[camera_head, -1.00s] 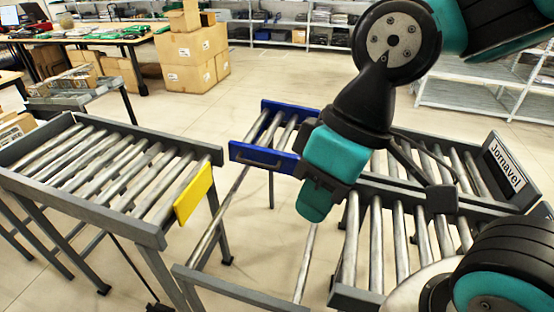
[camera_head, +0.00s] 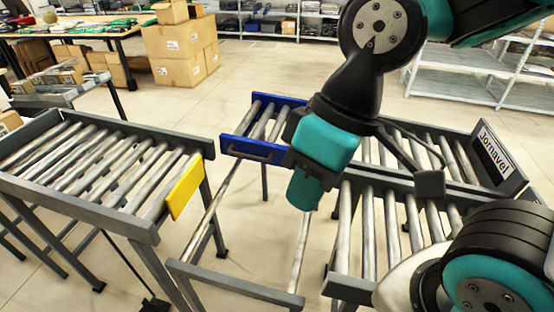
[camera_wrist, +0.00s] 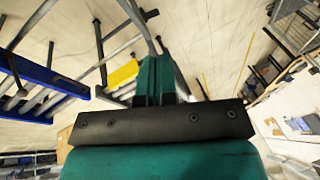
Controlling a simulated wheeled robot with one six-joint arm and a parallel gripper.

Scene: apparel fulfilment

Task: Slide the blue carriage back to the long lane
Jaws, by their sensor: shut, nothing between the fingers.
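The blue carriage (camera_head: 252,149) is a short blue-framed section with metal rollers and a handle on its near side. It sits at the far end of two rails (camera_head: 218,200), beside the far right lane. It also shows at the left of the wrist view (camera_wrist: 38,75). My gripper (camera_head: 303,192) is shut and empty, pointing down just right of the carriage, and apart from its handle. It hides part of the carriage's right side. In the wrist view its teal fingers (camera_wrist: 154,80) are together.
A left roller lane (camera_head: 85,165) has a yellow end plate (camera_head: 186,185). Right roller lanes (camera_head: 365,235) stand beside my arm, with a "Jornavel" sign (camera_head: 497,158) at the far lane's end. Cardboard boxes (camera_head: 180,52) and shelves stand behind. The gap between the rails is open.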

